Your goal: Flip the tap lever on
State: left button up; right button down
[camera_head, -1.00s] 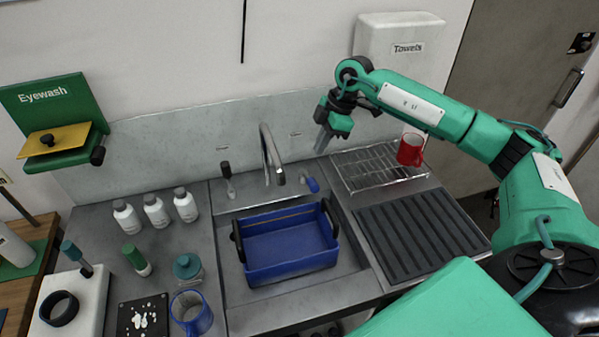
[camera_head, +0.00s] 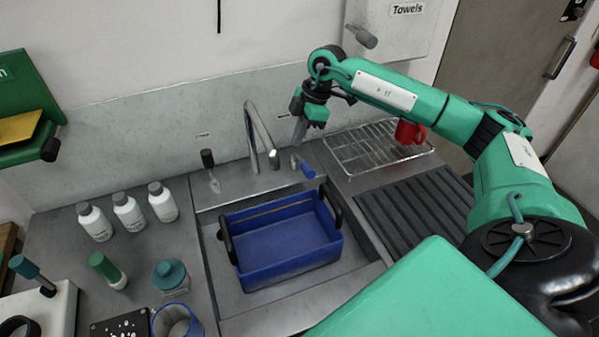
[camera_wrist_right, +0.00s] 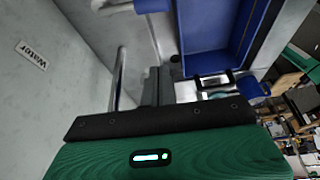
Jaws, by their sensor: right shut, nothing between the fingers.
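The tap has a curved chrome spout (camera_head: 259,135) standing behind the sink. A blue lever (camera_head: 307,171) is to its right and a black lever (camera_head: 207,159) to its left. My right gripper (camera_head: 299,131) is shut and empty, pointing down just above and behind the blue lever, apparently apart from it. In the right wrist view, the blue lever (camera_wrist_right: 152,5) shows at the top edge, and the gripper's fingers (camera_wrist_right: 150,88) are together. My left gripper is not in view.
A blue crate (camera_head: 240,260) stands in the sink. A wire rack (camera_head: 360,152) with a red mug (camera_head: 408,132) is right of the tap. White bottles (camera_head: 129,213) stand on the left counter. The wall (camera_head: 150,155) is close behind the gripper.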

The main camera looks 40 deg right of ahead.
aim_at(301, 165)
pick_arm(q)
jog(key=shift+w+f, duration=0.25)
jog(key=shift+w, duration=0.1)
pick_arm(e)
jog(key=shift+s+f, duration=0.15)
jog(key=shift+f, duration=0.05)
jog(key=shift+f, duration=0.1)
